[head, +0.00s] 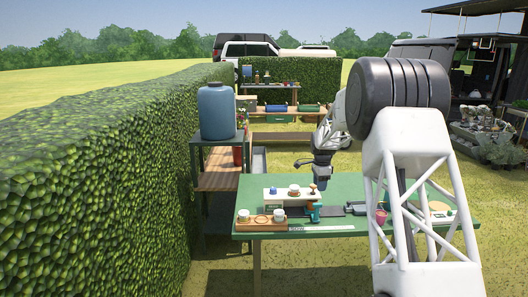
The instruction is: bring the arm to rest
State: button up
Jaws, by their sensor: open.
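My gripper (320,184) hangs at the end of my arm, pointing down above the green table (345,187). It is small in the head view, but it is open and I see nothing held in it. It is above and slightly right of a white block-like stand (278,198) that bears small cups. The gap between the fingertips is too small to make out. My own arm hides part of the table's right side.
A wooden tray (262,226) with white cups is at the table's front left. A red-pink cup (381,216) stands right of centre. A tall hedge (100,180) runs along the left. A blue container (216,110) stands on a shelf behind. Open grass lies in front.

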jog(key=s+a+r+n, duration=0.25)
jog(key=s+r, duration=0.35)
jog(key=s, duration=0.5)
jog(key=s+a+r+n+t, duration=0.1)
jog(key=s+r+n, duration=0.35)
jog(key=s, duration=0.75)
jog(key=s+a+r+n, duration=0.2)
jog(key=s+r, duration=0.6)
jog(key=s, duration=0.3)
jog(key=s+a+f+n, duration=0.1)
jog(key=s+n, duration=0.3)
jog(key=s, duration=1.2)
jog(key=s+a+f+n+t, duration=0.1)
jog(key=s+f+n, duration=0.2)
jog(key=s, duration=1.4)
jog(key=shift+s+f+n, duration=0.3)
jog(key=shift+f+n, duration=0.1)
jog(key=shift+f, duration=0.25)
